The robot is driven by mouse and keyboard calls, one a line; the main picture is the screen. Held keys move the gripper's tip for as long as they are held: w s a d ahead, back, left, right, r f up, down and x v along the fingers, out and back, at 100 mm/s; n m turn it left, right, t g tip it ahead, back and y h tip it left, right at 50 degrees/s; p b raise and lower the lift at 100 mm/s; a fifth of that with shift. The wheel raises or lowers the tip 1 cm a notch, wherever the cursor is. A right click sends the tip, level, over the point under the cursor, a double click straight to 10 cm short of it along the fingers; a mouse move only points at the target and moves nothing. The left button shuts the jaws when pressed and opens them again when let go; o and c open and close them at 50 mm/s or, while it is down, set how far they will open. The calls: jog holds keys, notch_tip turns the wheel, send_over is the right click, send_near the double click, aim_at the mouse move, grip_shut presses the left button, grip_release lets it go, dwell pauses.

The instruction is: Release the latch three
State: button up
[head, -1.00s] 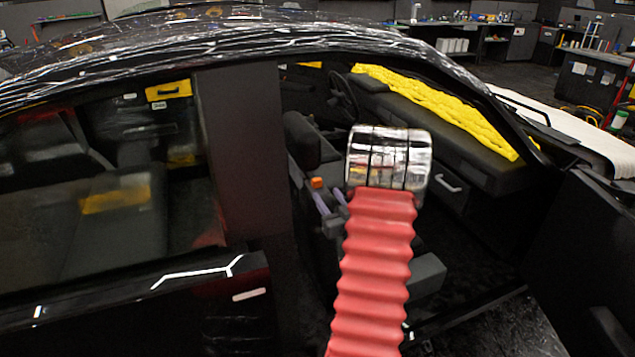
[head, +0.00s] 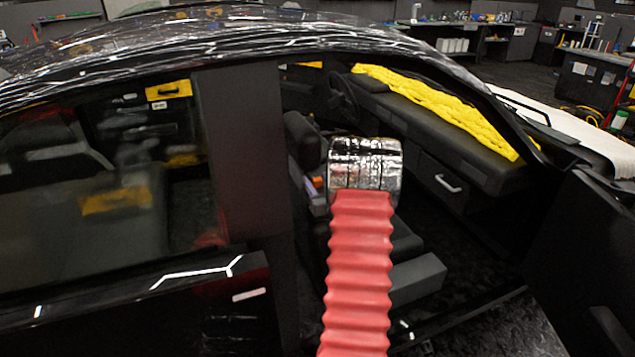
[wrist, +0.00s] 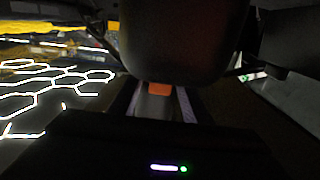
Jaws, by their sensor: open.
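A small grey piece with an orange top (wrist: 158,88), apparently the latch, is at the middle of the wrist view. Its orange top also shows in the head view (head: 316,183), beside the front seat. My gripper (wrist: 156,98) is open, with one lavender-edged finger on each side of this piece. I cannot tell whether the fingers touch it. In the head view my chrome wrist and red ribbed arm hide most of the gripper and the lower part of the piece. No number or label on it can be read.
A dark rounded form (wrist: 185,40), probably the seat's headrest, is close ahead in the wrist view. The front seat's headrest (head: 303,140) is left of my wrist. The dark door pillar (head: 240,150) is farther left. The dashboard (head: 430,120) carries a yellow cover (head: 440,105).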

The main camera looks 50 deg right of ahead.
jog(key=shift+c, duration=0.2)
grip_shut()
jog(key=shift+s, duration=0.15)
jog(key=shift+v, duration=0.8)
jog(key=shift+f, duration=0.1)
jog(key=shift+o, duration=0.2)
grip_release()
jog(key=shift+a, duration=0.1)
